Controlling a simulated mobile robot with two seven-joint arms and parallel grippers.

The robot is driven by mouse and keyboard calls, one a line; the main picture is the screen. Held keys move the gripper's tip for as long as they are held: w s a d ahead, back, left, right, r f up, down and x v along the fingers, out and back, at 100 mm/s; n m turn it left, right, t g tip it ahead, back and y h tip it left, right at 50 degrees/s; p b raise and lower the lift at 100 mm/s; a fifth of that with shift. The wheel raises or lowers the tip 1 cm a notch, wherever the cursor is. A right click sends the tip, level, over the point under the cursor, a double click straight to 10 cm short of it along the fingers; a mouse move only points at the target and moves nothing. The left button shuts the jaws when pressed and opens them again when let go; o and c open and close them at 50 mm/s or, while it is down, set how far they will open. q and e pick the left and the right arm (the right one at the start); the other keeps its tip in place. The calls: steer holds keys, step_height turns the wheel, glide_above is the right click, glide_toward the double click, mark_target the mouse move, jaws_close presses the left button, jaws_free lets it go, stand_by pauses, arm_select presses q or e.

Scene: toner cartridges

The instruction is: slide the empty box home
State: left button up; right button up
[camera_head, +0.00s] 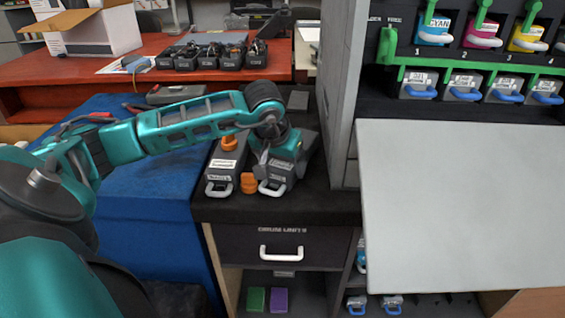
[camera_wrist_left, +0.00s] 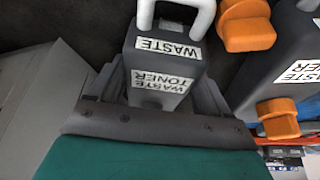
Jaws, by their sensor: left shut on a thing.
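A grey waste toner box (camera_head: 277,178) with a white handle stands on the dark counter top in the head view. In the left wrist view the same box (camera_wrist_left: 160,68) shows its "WASTE TONER" labels between the fingers. My left gripper (camera_head: 283,160) is shut on it from above and behind the handle. A second waste toner box (camera_head: 222,165) with a white handle and an orange cap (camera_head: 229,143) stands to its left; it also shows at the right of the left wrist view (camera_wrist_left: 300,60). Whether either box is empty cannot be told. My right gripper is not in view.
An orange piece (camera_head: 248,182) stands between the boxes. A tall grey cabinet side (camera_head: 342,90) rises close on the right. A large pale panel (camera_head: 460,210) juts out below numbered cartridges. A drawer (camera_head: 281,245) lies below; a blue surface (camera_head: 150,215) is left.

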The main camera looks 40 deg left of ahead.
arm_select(q)
steer(key=shift+c, duration=0.9)
steer(key=shift+r, duration=0.1)
step_height(320, 180, up, 7)
steer(key=p, duration=0.5)
